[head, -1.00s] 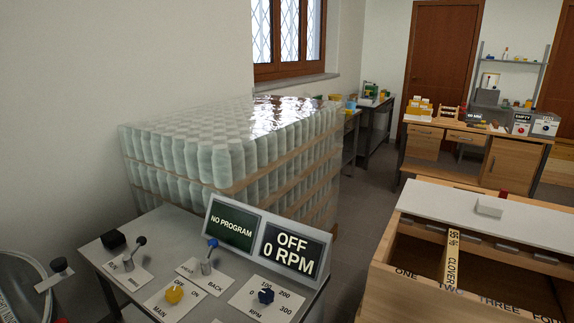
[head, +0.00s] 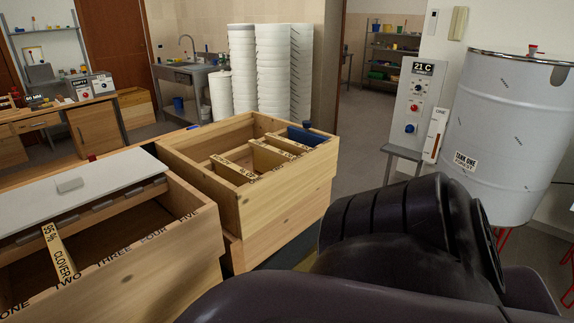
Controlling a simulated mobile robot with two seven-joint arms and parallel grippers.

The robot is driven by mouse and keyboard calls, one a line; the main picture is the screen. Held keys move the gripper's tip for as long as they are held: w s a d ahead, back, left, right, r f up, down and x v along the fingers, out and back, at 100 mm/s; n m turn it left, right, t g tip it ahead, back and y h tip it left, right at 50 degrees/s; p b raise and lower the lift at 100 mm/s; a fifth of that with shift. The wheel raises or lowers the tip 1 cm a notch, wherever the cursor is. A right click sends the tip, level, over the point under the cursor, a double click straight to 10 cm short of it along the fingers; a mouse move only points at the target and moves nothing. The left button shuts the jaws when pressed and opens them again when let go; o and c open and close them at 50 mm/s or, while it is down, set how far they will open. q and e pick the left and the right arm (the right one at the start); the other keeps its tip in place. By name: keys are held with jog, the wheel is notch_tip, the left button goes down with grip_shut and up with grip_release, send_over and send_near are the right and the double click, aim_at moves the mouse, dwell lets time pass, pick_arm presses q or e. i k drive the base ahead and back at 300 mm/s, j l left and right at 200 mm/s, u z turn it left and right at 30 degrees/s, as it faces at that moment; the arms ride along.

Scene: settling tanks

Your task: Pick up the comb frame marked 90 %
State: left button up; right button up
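No label reading 90 % can be made out. A comb frame marked 95 % CLOVER (head: 60,252) sits in the left wooden box (head: 165,265), whose front edge is lettered ONE, TWO, THREE, FOUR, FIVE. A second wooden box (head: 285,205) right of it holds several comb frames. The nearest of these frames (head: 233,171) and the farther ones (head: 288,145) carry dark lettering too small to read. My dark arm fills the lower right and hides part of the floor. Neither gripper shows.
A white lid with a block (head: 70,185) covers part of the left box. A white drum marked TANK ONE (head: 505,135) stands at right. White stacks (head: 272,75) and a sink (head: 190,75) stand behind.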

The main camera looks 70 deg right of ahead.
aim_at(265, 157)
jog(key=l+z, duration=0.2)
jog(key=z, duration=1.1)
jog(key=k+j+z, duration=0.1)
jog(key=z, duration=1.1)
jog(key=i+l+z, duration=0.1)
jog(key=z, duration=1.15)
jog(key=i+z, duration=0.1)
jog(key=i, duration=1.25)
jog(key=i+u, duration=0.2)
jog(key=i, duration=0.4)
jog(key=i+l+u, duration=0.2)
jog(key=i, duration=0.4)
jog(key=i+j+u, duration=0.1)
jog(key=i+u, duration=0.85)
jog(key=u, duration=0.15)
jog(key=i+j+u, duration=0.1)
jog(key=i+u, duration=0.2)
jog(key=i, duration=0.25)
jog(key=i+u, duration=0.3)
jog(key=i, duration=0.3)
